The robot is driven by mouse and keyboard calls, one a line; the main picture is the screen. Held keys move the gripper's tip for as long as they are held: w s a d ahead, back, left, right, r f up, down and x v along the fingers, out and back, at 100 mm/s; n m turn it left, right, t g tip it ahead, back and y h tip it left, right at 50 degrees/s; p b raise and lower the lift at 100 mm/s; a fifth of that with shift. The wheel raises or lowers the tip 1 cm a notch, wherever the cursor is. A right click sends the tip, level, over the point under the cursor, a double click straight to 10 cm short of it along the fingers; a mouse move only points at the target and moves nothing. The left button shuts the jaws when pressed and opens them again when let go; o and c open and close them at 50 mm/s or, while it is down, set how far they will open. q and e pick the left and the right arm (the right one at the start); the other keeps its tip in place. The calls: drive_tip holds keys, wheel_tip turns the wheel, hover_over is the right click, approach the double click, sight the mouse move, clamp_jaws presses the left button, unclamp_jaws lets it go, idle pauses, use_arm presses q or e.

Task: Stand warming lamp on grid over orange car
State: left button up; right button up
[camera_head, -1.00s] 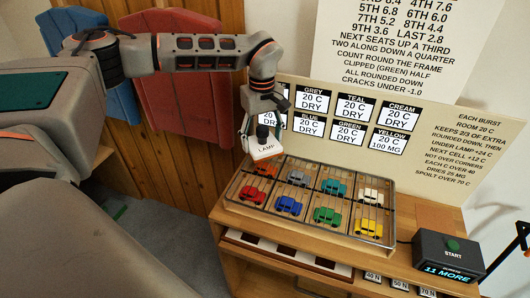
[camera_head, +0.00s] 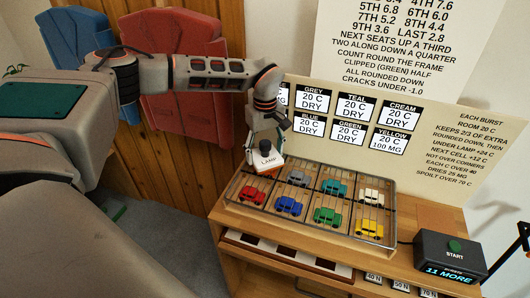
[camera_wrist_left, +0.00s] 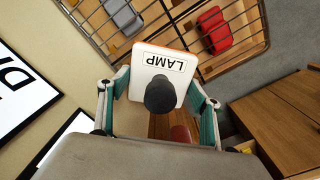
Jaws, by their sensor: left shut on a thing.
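The warming lamp (camera_head: 266,160) is a white block marked LAMP with a dark knob, at the far left corner of the grid. My left gripper (camera_head: 267,139) is shut on it from above. The left wrist view shows the lamp (camera_wrist_left: 160,75) between the fingers (camera_wrist_left: 159,100), overlapping the grid's edge. I cannot tell whether it touches the grid. The wire grid (camera_head: 292,219) lies over several toy cars in cells. The orange car is hidden behind the lamp. The red car (camera_head: 251,195) is in front of it and the grey car (camera_head: 298,178) to its right. My right gripper is out of view.
A panel with label cards (camera_head: 353,132) stands just behind the grid. A black START box (camera_head: 449,256) sits at the right of the wooden bench. Red and blue boards (camera_head: 187,110) lean at the wall on the left.

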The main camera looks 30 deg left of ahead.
use_arm(q)
drive_tip(key=shift+f, duration=0.1)
drive_tip(key=o, duration=1.3)
wheel_tip(320, 180, up, 12)
drive_tip(key=shift+r+p, duration=0.1)
drive_tip(key=shift+p, duration=0.45)
drive_tip(key=shift+s, duration=0.1)
